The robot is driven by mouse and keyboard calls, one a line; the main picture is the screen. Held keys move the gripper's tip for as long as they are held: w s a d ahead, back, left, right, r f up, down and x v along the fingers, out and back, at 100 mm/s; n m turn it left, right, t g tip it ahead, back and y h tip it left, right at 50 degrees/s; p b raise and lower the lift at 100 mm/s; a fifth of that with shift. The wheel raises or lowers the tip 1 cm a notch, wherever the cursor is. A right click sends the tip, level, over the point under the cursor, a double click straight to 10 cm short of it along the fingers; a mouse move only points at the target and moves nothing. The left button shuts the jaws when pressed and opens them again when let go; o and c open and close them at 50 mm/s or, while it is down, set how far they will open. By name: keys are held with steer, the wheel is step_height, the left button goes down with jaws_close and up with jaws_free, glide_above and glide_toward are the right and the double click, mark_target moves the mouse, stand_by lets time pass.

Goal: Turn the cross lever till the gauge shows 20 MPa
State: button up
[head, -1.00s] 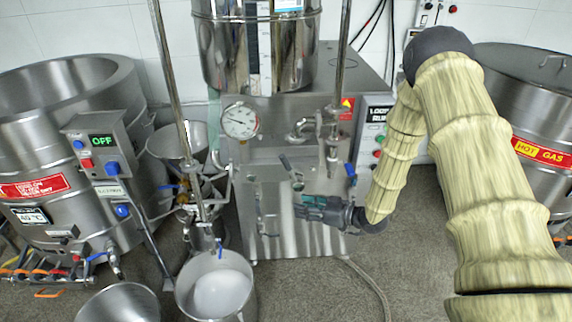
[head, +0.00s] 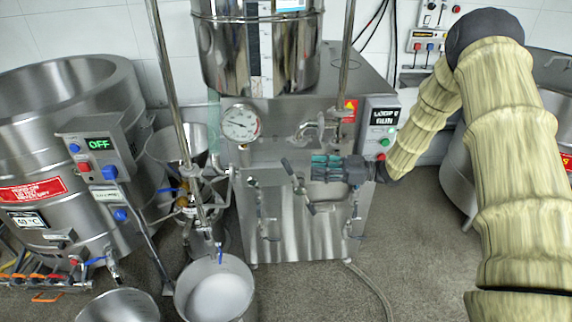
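The pressure gauge (head: 240,123) is a round white dial on the front of the steel mill, left of centre in the head view. Its needle points roughly left; the scale is too small to read. The cross lever (head: 298,186) has dark grips and sits on the mill front, below and right of the gauge. My gripper (head: 314,168), with teal fingers, points left just right of the lever's upper part. I cannot tell whether it touches the lever, nor how far apart the fingers are.
A pipe valve (head: 311,130) sits above my gripper, and a button box (head: 381,128) is to the right. A steel hopper (head: 258,50) stands on top. A bowl of white liquid (head: 214,292) is at lower left. Floor is free in front of the mill.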

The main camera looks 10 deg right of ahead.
mark_target(287, 170)
steer(key=p+x, duration=0.1)
steer(key=x, duration=0.9)
steer(key=shift+p, duration=0.35)
steer(key=shift+c, duration=0.2)
jaws_close()
